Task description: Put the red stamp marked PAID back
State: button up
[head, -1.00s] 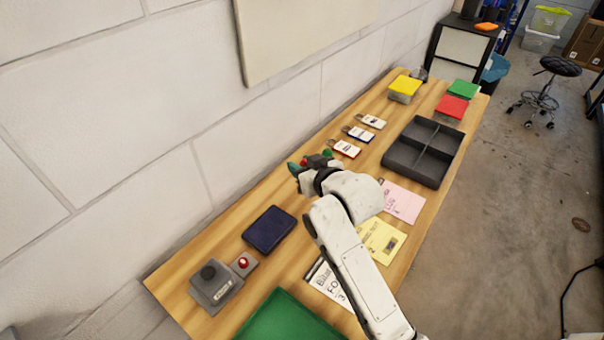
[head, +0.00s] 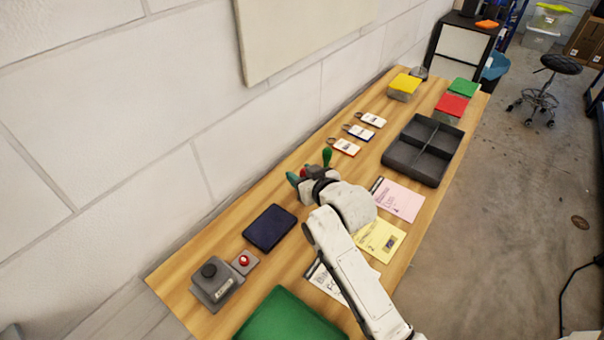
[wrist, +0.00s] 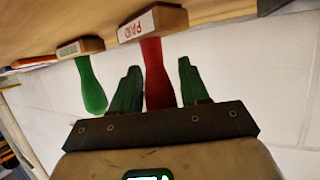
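The red stamp has a red handle (wrist: 156,72) and a wooden base (wrist: 152,24) labelled PAID, seen in the wrist view. My gripper (wrist: 160,85) has one green finger on each side of the red handle and appears shut on it. A sliver of background shows beside the right finger. In the head view my gripper (head: 300,176) is over the bench's wall side, largely hiding the stamp. A green stamp (wrist: 90,85) stands left of it in the wrist view; its handle (head: 327,157) shows just beyond my gripper. I cannot tell whether the PAID base touches the bench.
A dark blue ink pad (head: 270,228), a grey device with a black knob (head: 215,282) and a red button box (head: 244,261) lie nearer.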

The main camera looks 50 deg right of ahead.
jog(key=shift+o, duration=1.2)
jog(key=shift+r, duration=0.15)
jog(key=b+v, duration=0.1)
jog(key=v, duration=1.1)
jog(key=shift+w, duration=0.1)
jog(key=shift+c, duration=0.3)
dwell(0.3)
